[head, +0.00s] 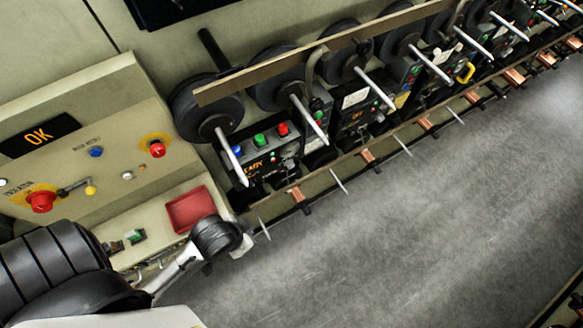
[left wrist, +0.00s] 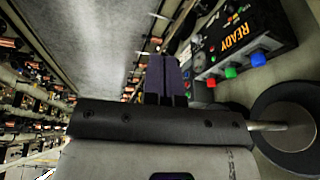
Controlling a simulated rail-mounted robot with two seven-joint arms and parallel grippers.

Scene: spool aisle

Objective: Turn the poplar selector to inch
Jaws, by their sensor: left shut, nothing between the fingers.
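I cannot tell which control is the poplar selector, as no name label is readable. The nearest spool unit (head: 262,150) has blue, green and red buttons and an orange READY display (head: 253,167). The same READY display (left wrist: 232,38) and buttons show in the left wrist view. My left gripper (left wrist: 168,62) is shut and empty, its dark fingers together, just left of that panel in the wrist view and apparently apart from it. In the head view my left wrist hangs below the nearest unit, and its fingers are not clear. My right gripper is not in view.
A beige console with an OK display (head: 40,136), red buttons (head: 157,149) and a red tray (head: 190,209) stands at left. Several spools (head: 207,108) with pale rods (head: 232,164) stick out along the row. The grey floor (head: 400,240) is clear.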

